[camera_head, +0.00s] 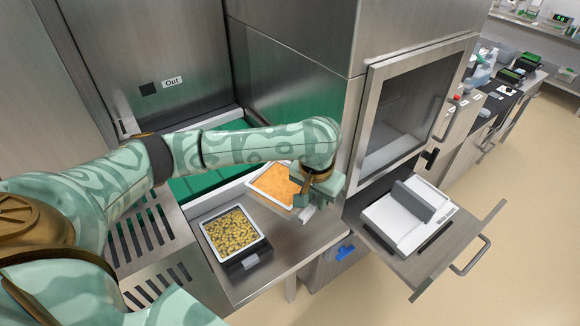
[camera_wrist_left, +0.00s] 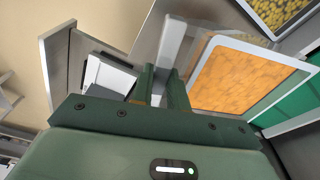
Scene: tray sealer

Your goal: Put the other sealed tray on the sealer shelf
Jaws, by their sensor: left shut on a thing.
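My left gripper (camera_head: 318,192) is shut on the near right edge of a white-rimmed tray with orange contents (camera_head: 262,187). In the left wrist view its fingers (camera_wrist_left: 163,88) close at the side of this orange tray (camera_wrist_left: 236,84). A second white-rimmed tray with yellow-green contents (camera_head: 231,232) lies on the steel counter, to the left and nearer; a corner of it shows in the left wrist view (camera_wrist_left: 280,12). My forearm and hand hide part of the orange tray. A pulled-out shelf (camera_head: 432,262) bears a white and grey device (camera_head: 403,215).
A steel cabinet with a glazed front (camera_head: 405,110) stands above the shelf. A green-lined opening (camera_head: 205,183) lies behind the trays, below an "Out" label (camera_head: 172,82). A slotted steel grate (camera_head: 143,235) is left of the counter. Floor at right is clear.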

